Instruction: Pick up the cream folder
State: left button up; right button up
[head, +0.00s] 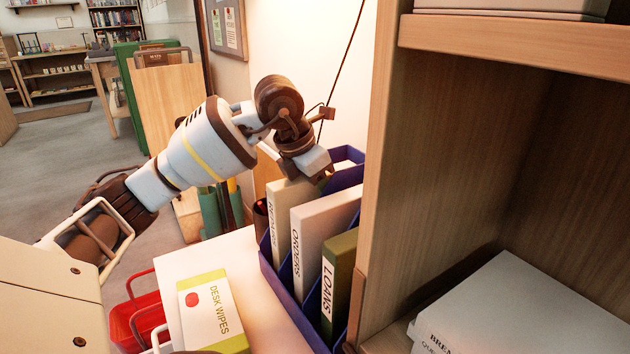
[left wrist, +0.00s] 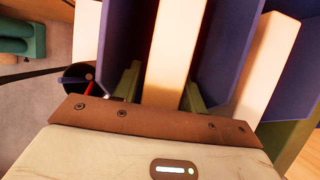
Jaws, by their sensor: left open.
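The cream folder (head: 279,222) stands upright at the left end of the purple organizer (head: 284,286), its spine label hard to read. My left gripper (head: 318,172) is above the back part of this folder, pointing down. In the left wrist view, the open left gripper (left wrist: 162,88) has its two greenish fingers on either side of a pale folder (left wrist: 178,45), which appears to be the cream one. Small gaps seem to show beside it; contact cannot be told. My right gripper is not in view.
A white ORDERS folder (head: 312,238) and an olive LOANS folder (head: 342,275) stand beside it, separated by purple dividers. A wooden shelf unit (head: 378,150) rises close on the right. A desk wipes box (head: 212,312) and a red basket (head: 125,325) are in front. A dark cup (left wrist: 80,77) is nearby.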

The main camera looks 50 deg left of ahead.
pick_arm(q)
jog(key=shift+f, duration=0.2)
dwell(0.3)
grip_shut()
